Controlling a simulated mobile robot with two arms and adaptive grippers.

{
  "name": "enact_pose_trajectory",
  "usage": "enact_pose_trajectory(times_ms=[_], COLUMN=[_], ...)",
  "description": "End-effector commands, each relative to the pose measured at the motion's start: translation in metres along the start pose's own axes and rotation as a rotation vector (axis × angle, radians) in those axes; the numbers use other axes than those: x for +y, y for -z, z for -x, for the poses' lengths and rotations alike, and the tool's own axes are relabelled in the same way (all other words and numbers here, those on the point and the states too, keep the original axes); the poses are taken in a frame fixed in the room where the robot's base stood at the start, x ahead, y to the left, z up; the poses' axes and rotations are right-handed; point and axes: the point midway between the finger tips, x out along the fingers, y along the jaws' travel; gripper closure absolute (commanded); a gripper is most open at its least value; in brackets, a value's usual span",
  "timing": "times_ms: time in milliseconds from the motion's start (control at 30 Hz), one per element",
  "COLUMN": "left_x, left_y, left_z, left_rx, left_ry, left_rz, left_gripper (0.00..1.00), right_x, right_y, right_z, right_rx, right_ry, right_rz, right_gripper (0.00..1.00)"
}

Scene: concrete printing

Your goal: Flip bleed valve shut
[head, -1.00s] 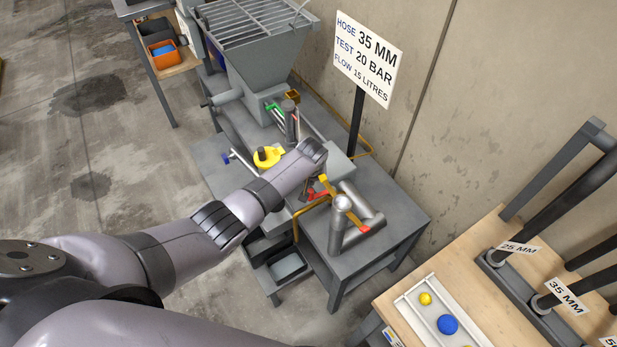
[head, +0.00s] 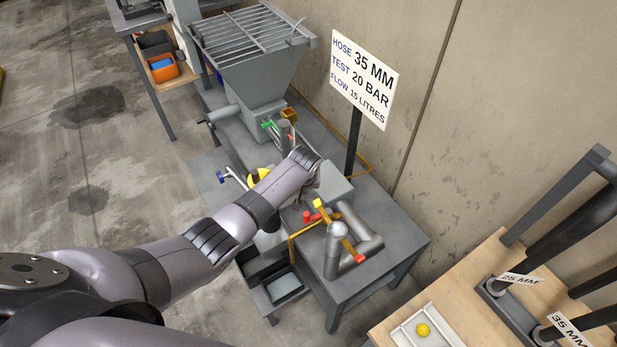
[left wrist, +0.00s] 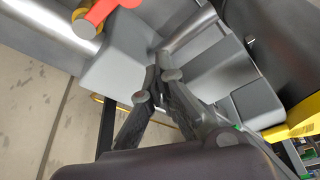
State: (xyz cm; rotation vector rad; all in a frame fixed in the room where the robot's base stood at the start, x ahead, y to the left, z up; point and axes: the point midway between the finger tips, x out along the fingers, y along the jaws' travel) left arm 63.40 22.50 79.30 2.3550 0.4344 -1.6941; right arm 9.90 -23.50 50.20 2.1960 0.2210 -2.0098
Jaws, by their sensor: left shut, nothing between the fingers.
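A bright red lever (head: 312,217) sits on the pipework on the grey bench. A red handle (left wrist: 112,8) also shows at the top of the left wrist view, beside a yellow round part. My left gripper (left wrist: 157,76) is shut and empty, its fingers together in front of grey blocks and apart from the red handle. In the head view my left wrist hides the fingers. My right gripper is not in view.
A hopper with a grate (head: 250,45) stands at the back of the bench (head: 395,245). A sign on a post (head: 362,80) rises behind the pipework, near the concrete wall. A wooden table (head: 480,270) with dark tubes is at right.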

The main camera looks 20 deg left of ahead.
Motion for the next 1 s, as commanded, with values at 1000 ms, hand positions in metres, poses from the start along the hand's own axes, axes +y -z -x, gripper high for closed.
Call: enact_pose_trajectory(times_ms=[1000], left_x=[0.005], left_y=[0.001], left_z=[0.076], left_rx=[-0.001], left_ry=[0.002], left_rz=[0.001], left_gripper=[1.0], right_x=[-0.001], right_y=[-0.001], right_z=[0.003], right_rx=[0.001], right_ry=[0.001], right_rz=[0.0], right_gripper=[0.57])
